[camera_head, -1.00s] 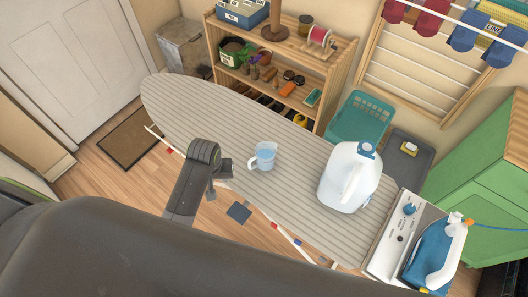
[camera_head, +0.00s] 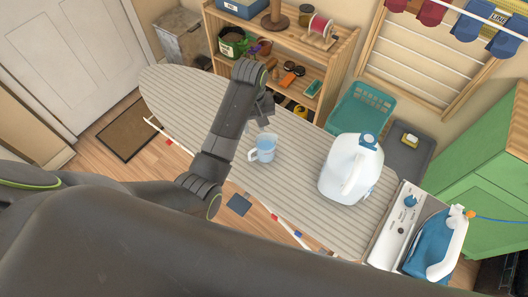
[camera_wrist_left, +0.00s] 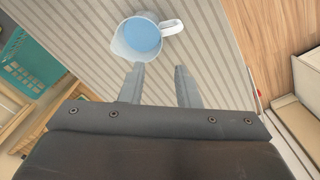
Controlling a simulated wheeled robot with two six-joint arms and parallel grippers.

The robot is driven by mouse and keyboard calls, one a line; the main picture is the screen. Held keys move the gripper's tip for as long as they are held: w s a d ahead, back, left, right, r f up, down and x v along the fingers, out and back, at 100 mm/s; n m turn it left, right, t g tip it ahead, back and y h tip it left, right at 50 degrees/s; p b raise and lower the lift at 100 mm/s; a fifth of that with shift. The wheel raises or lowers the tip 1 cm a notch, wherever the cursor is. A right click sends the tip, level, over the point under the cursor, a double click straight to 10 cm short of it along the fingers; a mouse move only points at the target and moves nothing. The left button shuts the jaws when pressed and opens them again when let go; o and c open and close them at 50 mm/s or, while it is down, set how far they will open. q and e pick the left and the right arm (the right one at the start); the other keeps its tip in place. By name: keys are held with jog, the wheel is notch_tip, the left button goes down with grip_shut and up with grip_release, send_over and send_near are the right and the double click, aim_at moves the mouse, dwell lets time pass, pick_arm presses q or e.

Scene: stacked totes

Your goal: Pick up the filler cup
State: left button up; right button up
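The filler cup (camera_head: 263,149) is a small clear cup with a white handle and blue liquid inside. It stands upright on the striped ironing board (camera_head: 190,95). My left gripper (camera_head: 266,113) is above the board, just beyond the cup in the head view. In the left wrist view the gripper (camera_wrist_left: 160,80) is open and empty. The cup (camera_wrist_left: 143,38) shows there ahead of the fingertips, slightly to the left, with its handle to the right. The fingers do not appear to touch it. My right gripper is not in view.
A large white jug (camera_head: 350,168) stands on the board to the right of the cup. A steam station (camera_head: 393,235) with a blue iron (camera_head: 432,245) is at the right end. A wooden shelf (camera_head: 340,60) and a teal basket (camera_head: 360,108) stand behind the board.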

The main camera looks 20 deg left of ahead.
aim_at(256, 143)
pick_arm(q)
notch_tip(256, 143, down, 7)
jog(key=shift+d+r+p, duration=0.1)
jog(key=shift+p, duration=0.45)
jog(key=shift+f+p, duration=0.3)
jog(key=shift+f, duration=0.2)
jog(key=f, duration=0.3)
jog(key=shift+s+d+p, duration=0.2)
jog(key=shift+p, duration=0.1)
jog(key=shift+f, duration=0.65)
grip_shut()
